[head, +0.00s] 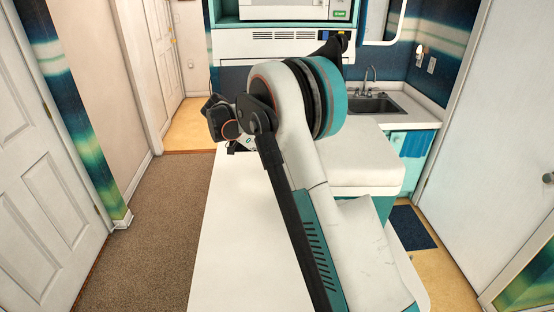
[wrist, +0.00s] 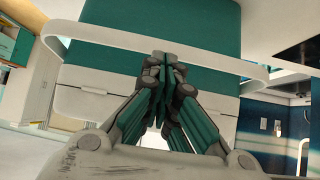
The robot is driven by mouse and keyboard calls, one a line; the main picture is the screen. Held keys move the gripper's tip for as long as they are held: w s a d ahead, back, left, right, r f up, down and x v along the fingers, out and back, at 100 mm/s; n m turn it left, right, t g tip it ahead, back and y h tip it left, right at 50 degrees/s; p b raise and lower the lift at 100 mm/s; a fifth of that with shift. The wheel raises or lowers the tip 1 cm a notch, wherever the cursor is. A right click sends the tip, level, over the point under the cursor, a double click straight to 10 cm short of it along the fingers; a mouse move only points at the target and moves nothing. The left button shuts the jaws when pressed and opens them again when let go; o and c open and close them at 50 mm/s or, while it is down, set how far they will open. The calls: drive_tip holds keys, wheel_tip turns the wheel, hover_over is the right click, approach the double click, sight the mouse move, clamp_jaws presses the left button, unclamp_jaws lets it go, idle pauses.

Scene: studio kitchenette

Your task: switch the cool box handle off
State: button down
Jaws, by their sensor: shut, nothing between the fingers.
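In the wrist view, a large box with a teal front (wrist: 215,40) stands straight ahead; I take it to be the cool box. I cannot tell whether the fingertips touch the band. In the head view, my arm hides the fingertips and most of that area, so I cannot make out the handle there.
A white worktop (head: 240,230) lies below my arm. A sink (head: 372,104) with a tap is at the back right. Brown carpet (head: 165,215) is free at the left, between the worktop and a white door (head: 45,150). A dark mat (head: 412,228) lies at the right.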

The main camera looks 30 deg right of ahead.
drive_tip(key=w+a+f, duration=0.4)
drive_tip(key=a, duration=0.3)
drive_tip(key=shift+f+p, duration=0.2)
drive_tip(key=shift+p, duration=0.1)
drive_tip(key=shift+s+r, duration=0.1)
